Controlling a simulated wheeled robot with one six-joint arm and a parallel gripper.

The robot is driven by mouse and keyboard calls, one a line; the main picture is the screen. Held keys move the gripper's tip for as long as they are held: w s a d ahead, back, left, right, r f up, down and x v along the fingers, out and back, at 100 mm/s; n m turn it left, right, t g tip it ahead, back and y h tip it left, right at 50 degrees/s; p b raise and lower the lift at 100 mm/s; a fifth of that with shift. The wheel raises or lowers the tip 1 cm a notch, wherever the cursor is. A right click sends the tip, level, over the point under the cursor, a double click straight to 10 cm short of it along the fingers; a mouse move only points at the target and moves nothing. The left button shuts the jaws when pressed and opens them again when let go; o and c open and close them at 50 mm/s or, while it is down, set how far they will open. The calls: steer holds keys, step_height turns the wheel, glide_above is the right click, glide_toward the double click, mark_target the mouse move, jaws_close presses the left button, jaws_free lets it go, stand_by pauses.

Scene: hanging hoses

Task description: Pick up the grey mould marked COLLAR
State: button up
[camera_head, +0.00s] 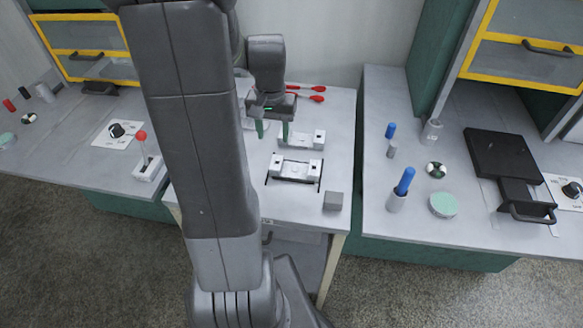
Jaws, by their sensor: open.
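Two light grey mould-like blocks lie on the middle table. One block (296,171) sits nearer, inside a black-marked outline. The other block (304,141) lies behind it. No lettering can be read at this size, so I cannot tell which is marked COLLAR. My gripper (272,131) points down with its two green-tipped fingers apart and nothing visible between them. It is at the left end of the rear block in the picture; its height above the table is unclear. My arm hides the left part of the middle table.
A dark grey cube (333,201) stands near the table's front right. Red-handled tools (312,93) lie at the back. A lever box (148,168) stands left.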

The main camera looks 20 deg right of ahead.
mark_target(275, 158)
step_height(275, 158, down, 11)
steer(key=shift+w+r+p, duration=0.15)
steer(key=shift+r+p, duration=0.05)
steer(key=shift+p, duration=0.45)
steer(key=shift+d, duration=0.1)
jaws_close()
